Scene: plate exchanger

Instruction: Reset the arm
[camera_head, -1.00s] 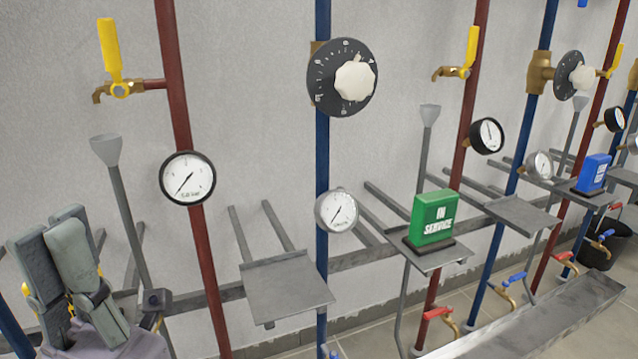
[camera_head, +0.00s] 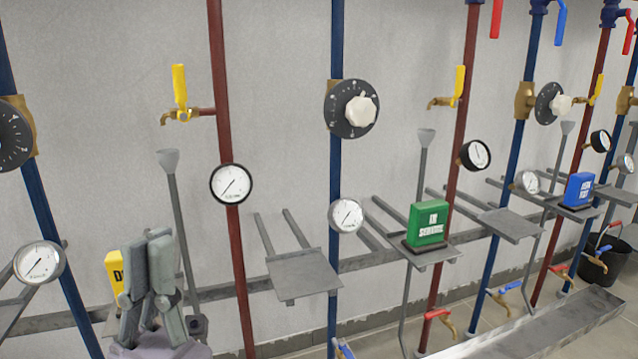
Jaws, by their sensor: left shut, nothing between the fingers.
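My left gripper (camera_head: 150,262) is at the lower left of the head view, fingers pointing up. Its two grey fingers are together with nothing between them. It stands in front of a yellow sign block (camera_head: 115,270), which it partly hides. It is apart from the pipes and gauges as far as I can see. My right gripper is not in view.
Red pipe (camera_head: 220,90) and blue pipe (camera_head: 337,240) run up the wall with gauges (camera_head: 231,184) and a black dial (camera_head: 351,108). A bare grey shelf (camera_head: 302,272) juts out. A green "IN SERVICE" block (camera_head: 428,223), a blue block (camera_head: 579,190) and a black bucket (camera_head: 604,255) stand farther right.

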